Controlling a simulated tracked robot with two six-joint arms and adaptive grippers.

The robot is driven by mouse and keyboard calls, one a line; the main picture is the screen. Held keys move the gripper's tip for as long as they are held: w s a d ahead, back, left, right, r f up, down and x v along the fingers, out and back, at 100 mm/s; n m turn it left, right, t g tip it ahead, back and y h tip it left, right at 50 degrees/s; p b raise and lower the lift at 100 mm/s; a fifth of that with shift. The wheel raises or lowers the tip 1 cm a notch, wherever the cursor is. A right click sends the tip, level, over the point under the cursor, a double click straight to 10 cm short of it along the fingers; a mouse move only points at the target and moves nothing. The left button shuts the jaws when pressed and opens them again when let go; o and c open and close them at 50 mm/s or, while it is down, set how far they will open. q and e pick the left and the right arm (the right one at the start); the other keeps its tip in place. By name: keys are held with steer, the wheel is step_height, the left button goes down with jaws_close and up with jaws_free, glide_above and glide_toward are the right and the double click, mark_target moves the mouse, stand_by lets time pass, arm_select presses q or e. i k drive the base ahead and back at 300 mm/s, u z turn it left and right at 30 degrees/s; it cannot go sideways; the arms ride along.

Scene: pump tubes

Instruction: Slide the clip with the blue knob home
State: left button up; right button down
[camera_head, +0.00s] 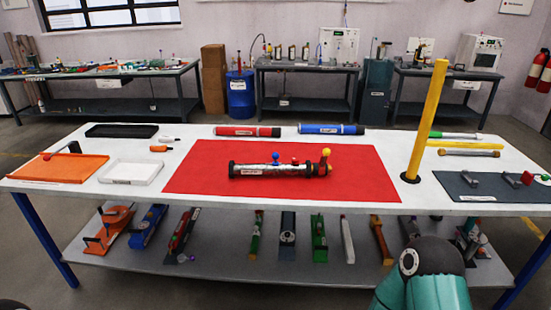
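A silver pump tube (262,170) with dark end caps lies across the red mat (350,190) on the white table. Neither gripper shows; part of my arm is at the bottom right.
A yellow post (430,115) stands right of the mat. Red (235,131) and blue (318,128) tubes lie behind it. An orange tray (85,168) and white tray (131,173) are at the left. A dark mat with parts (455,190) is at the right. The red mat around the pump is clear.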

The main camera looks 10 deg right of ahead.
mark_target(276, 156)
steer(key=i, duration=0.9)
